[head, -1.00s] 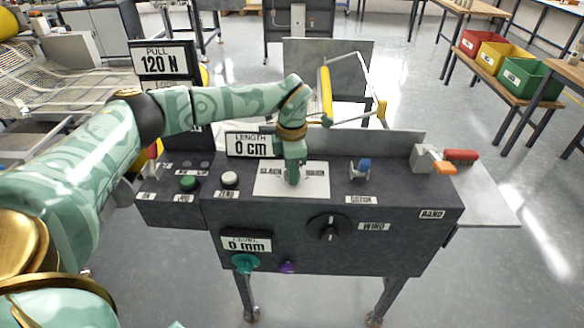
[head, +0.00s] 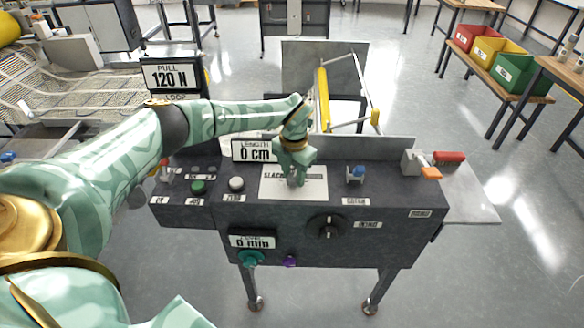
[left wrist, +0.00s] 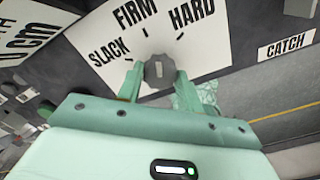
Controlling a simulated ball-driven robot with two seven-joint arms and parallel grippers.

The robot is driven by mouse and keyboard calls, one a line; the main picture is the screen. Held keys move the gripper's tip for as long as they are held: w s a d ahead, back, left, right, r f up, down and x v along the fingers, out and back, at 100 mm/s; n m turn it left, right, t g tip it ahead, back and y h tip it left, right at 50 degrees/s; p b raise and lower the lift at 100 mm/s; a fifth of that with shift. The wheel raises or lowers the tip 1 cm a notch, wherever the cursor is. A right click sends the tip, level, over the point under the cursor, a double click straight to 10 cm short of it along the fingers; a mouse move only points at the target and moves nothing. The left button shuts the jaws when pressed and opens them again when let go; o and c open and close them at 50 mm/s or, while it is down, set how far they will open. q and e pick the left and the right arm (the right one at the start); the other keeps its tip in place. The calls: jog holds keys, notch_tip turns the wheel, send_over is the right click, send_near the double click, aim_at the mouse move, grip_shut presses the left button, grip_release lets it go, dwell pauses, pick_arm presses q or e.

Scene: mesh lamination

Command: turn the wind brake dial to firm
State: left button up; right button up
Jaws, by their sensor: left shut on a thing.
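The wind brake dial (left wrist: 160,70) is a small dark grey knob on a white plate printed SLACK, FIRM and HARD (left wrist: 105,32). In the head view the plate (head: 314,192) lies on top of the dark console, and my gripper covers most of the dial. My left gripper (left wrist: 158,82) is shut on the dial, with one green finger on each side of it. It also shows in the head view (head: 295,176), reaching down to the plate. I cannot clearly tell which mark the dial points at. My right gripper is not in view.
A LENGTH display (head: 254,150) stands behind the plate. A green button (head: 198,187), a white button (head: 236,184) and a blue catch (head: 356,174) sit beside it on top. A black knob (head: 327,227) is on the console's front face. A yellow-barred frame (head: 323,98) stands behind.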

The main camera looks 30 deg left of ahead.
aim_at(294, 177)
pick_arm(q)
jog(key=shift+w+r+n+p, duration=0.1)
jog(key=shift+n+p, duration=1.05)
jog(key=shift+n, duration=0.65)
jog(key=o, duration=1)
notch_tip(294, 177, up, 16)
jog(key=p, duration=0.3)
